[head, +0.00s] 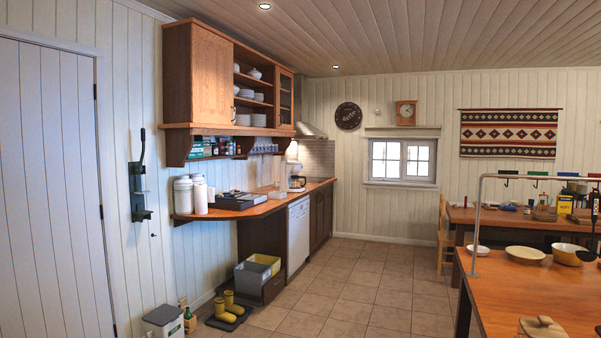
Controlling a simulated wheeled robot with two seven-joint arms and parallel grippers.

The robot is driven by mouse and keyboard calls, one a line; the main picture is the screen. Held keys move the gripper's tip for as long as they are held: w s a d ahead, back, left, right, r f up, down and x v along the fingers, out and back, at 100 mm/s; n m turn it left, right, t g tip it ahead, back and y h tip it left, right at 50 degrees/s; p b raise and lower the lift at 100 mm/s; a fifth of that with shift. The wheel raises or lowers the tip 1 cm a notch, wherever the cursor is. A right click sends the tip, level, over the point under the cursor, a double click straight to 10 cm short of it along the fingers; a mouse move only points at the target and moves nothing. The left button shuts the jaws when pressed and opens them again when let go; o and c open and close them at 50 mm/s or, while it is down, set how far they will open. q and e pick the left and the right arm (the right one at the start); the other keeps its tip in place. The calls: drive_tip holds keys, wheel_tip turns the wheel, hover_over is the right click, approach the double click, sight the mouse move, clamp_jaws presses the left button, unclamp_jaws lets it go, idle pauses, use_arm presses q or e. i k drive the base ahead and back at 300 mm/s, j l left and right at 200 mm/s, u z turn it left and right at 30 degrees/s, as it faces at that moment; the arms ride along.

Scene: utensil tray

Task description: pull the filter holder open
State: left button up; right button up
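A coffee maker (297,180) stands toward the far end of the wooden counter along the left wall. It has a pale body with a dark part low on its right side. It is small in the head view, so I cannot make out its filter holder or tell whether that is open or shut. Neither of my grippers shows in the head view.
The counter (262,209) also carries white canisters (183,195), a dark tray (239,200) and a clear box. Grey and yellow bins (252,280) and yellow boots (229,304) stand below. The tiled floor (350,285) is clear. A wooden island (530,290) is at right.

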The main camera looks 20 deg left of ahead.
sight(294, 169)
drive_tip(key=i+j+u, duration=0.1)
drive_tip(key=i+u, duration=0.2)
drive_tip(key=i, duration=5.25)
drive_tip(key=i+u, duration=0.25)
drive_tip(key=i, duration=1.75)
drive_tip(key=l, duration=0.1)
